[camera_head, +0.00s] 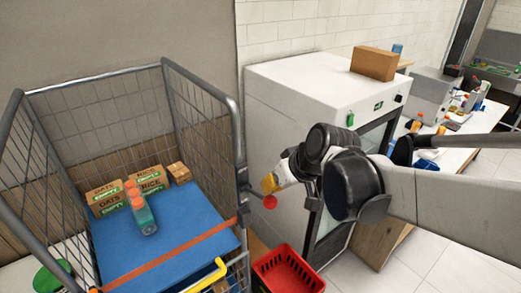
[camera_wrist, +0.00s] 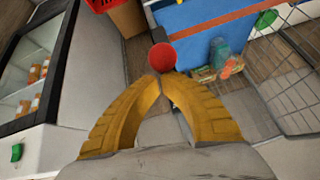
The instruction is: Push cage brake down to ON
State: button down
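The roll cage (camera_head: 236,130) stands at the left in the head view, with grey mesh sides. Its brake looks to be the short dark lever with a red ball knob (camera_head: 270,201) at the cage's right front post. The red knob also shows in the wrist view (camera_wrist: 161,57), just beyond my fingertips. My gripper (camera_head: 268,184) has yellow fingers, and in the wrist view its tips (camera_wrist: 159,80) come together with nothing between them. In the head view the fingers are just above the knob. I cannot tell whether they touch it.
A blue shelf (camera_head: 180,215) in the cage bears boxes and orange-capped bottles, with an orange strap (camera_head: 170,257) across its front. A red basket (camera_head: 287,270) is on the floor below. A white cabinet (camera_head: 300,85) stands close behind my gripper.

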notch_tip(320, 180, down, 9)
jog(key=s+d+t+y+b, duration=0.1)
jog(key=t+y+b, duration=0.1)
jog(key=b, duration=0.9)
jog(key=shift+s+f+t+y, duration=0.15)
jog(key=shift+s+t+y, duration=0.2)
jog(key=shift+t, duration=0.55)
jog(key=shift+w, duration=0.1)
